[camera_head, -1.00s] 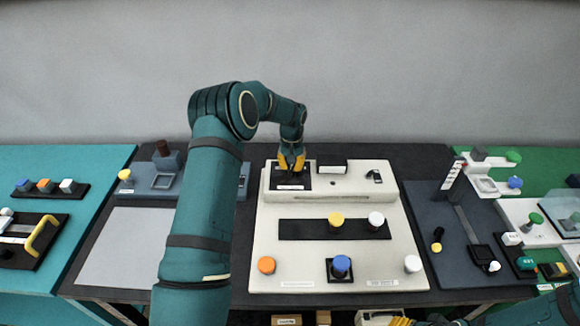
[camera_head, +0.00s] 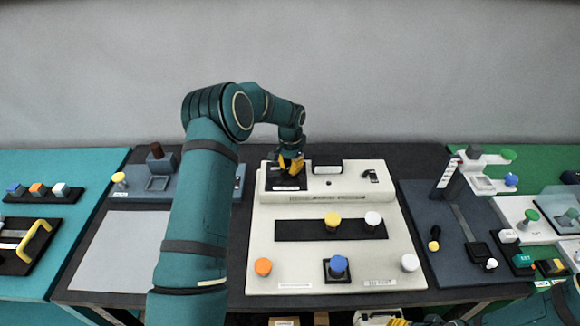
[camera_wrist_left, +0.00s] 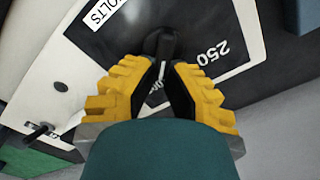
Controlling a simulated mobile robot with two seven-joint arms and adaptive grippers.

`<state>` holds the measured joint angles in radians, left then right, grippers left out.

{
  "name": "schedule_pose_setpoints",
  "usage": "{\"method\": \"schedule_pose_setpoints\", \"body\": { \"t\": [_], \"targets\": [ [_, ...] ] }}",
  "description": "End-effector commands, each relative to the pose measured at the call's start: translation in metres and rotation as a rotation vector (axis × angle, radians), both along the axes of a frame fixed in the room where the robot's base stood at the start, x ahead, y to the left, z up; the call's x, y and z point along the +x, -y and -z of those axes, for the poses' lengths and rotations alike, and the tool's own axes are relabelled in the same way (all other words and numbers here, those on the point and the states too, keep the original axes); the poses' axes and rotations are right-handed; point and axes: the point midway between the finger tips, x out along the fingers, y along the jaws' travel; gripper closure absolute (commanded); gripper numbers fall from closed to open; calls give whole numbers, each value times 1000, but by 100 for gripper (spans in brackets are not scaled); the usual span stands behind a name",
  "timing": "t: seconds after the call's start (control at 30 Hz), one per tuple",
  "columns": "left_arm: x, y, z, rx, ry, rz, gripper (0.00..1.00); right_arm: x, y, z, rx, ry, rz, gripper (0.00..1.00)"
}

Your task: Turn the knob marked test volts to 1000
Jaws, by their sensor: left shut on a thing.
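The test volts knob (camera_wrist_left: 163,45) is black and sits on a black dial plate (camera_head: 272,182) at the back left of the cream instrument panel. In the left wrist view the plate shows a white label ending in "VOLTS" and the mark "250"; another mark between the fingers is partly hidden. My left gripper (camera_head: 291,163) reaches down onto the knob, and its yellow fingers are shut on it, one on each side. The gripper hides the knob in the head view. I cannot read the knob's setting. Only a yellow bit of my right gripper (camera_head: 400,322) shows at the bottom edge.
The cream panel (camera_head: 260,225) also carries yellow, white, orange and blue knobs and a small black switch (camera_head: 371,176). A dark slider unit (camera_head: 425,205) stands to the right.

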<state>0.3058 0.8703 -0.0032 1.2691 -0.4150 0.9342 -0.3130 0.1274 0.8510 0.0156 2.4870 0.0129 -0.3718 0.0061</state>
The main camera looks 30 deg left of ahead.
Motion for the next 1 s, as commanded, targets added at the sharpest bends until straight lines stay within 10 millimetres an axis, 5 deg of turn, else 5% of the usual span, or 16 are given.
{"method": "schedule_pose_setpoints", "body": {
  "t": [0.43, 0.47, 0.53, 1.0],
  "targets": [
    [-2, 1, 3, -2, -7, 9, 100, 0, 0, 0, 0, 0, 0, 53],
    [-2, 1, 3, -2, -7, 9, 76, 0, 0, 0, 0, 0, 0, 53],
    [-2, 1, 3, -2, -7, 9, 58, 0, 0, 0, 0, 0, 0, 53],
    [0, 0, -14, 1, 0, 8, 58, 0, 0, 0, 0, 0, 0, 53]
  ]
}}
